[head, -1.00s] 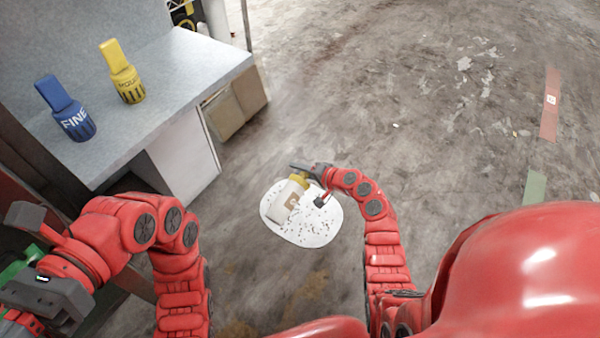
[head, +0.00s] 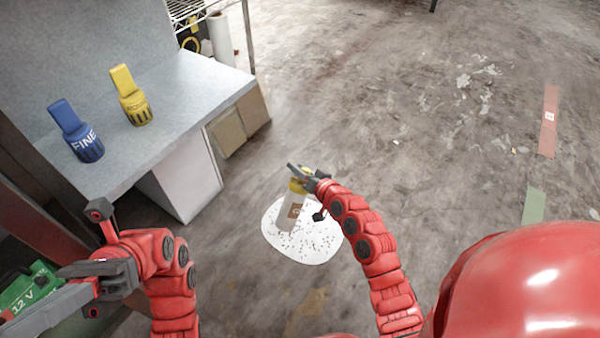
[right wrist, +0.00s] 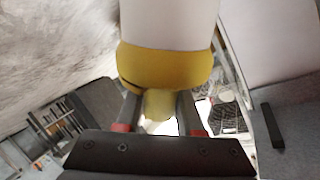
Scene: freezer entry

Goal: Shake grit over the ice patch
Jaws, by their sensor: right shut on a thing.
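My right gripper (head: 310,180) is shut on the yellow top of a pale grit shaker (head: 291,212) with a brown label. The shaker hangs below the fingers, slightly tilted, in front of the white ice patch (head: 318,245). Dark specks are scattered over the patch. In the right wrist view the yellow top (right wrist: 165,66) sits at the fingers, with the pale body beyond it.
A green item marked 12 V (head: 35,292) is at the lower left edge beside my left arm. A white cabinet (head: 185,175) stands under the counter, and a wire rack (head: 195,12) behind it. Open concrete floor (head: 430,130) lies right of the patch, with red and green tape marks.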

